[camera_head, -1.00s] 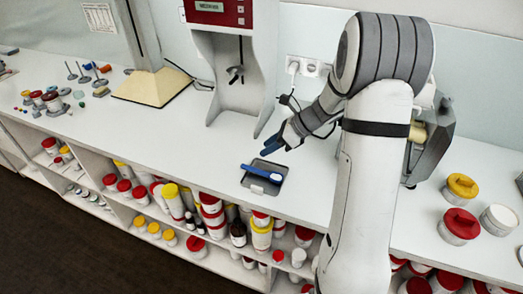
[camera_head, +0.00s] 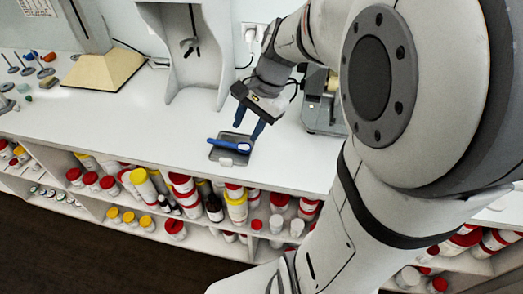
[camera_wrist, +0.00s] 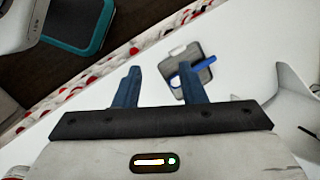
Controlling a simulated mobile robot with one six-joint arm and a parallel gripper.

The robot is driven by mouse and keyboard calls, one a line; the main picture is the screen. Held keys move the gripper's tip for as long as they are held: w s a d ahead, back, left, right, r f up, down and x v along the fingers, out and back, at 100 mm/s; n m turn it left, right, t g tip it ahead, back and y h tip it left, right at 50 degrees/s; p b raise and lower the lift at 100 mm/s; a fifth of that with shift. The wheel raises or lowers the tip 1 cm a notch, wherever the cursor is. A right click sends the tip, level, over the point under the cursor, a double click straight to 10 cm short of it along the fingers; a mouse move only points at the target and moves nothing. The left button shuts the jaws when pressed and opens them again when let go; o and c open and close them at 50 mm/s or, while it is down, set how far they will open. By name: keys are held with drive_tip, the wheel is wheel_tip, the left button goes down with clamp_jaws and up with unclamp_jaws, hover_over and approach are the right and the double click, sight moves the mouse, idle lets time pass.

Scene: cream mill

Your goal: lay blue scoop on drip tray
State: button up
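The blue scoop (camera_head: 228,144) lies across the dark grey drip tray (camera_head: 230,156) on the white counter, with its handle end at the tray's left edge. My gripper (camera_head: 246,131) is open and empty, its two blue fingers spread above the tray. In the wrist view, my gripper (camera_wrist: 158,67) shows its fingers apart with nothing between them. There the scoop (camera_wrist: 206,63) and tray (camera_wrist: 180,50) show beyond the right finger, which hides part of them.
A grey-white stand (camera_head: 192,60) rises behind the tray. A machine (camera_head: 322,105) stands on the counter to the right, partly hidden by my arm. Jars with red and yellow lids (camera_head: 183,190) fill the shelf below. The counter left of the tray is clear.

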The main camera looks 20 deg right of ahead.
drive_tip(key=s+n+t+h, duration=0.2)
drive_tip(key=s+n+h, duration=0.1)
drive_tip(key=s+n, duration=0.7)
drive_tip(key=shift+s+a+r+n+h, duration=0.15)
drive_tip(key=shift+a+r+n+h, duration=0.2)
drive_tip(key=shift+n, duration=0.35)
drive_tip(key=shift+d+f, duration=0.1)
drive_tip(key=shift+d, duration=0.05)
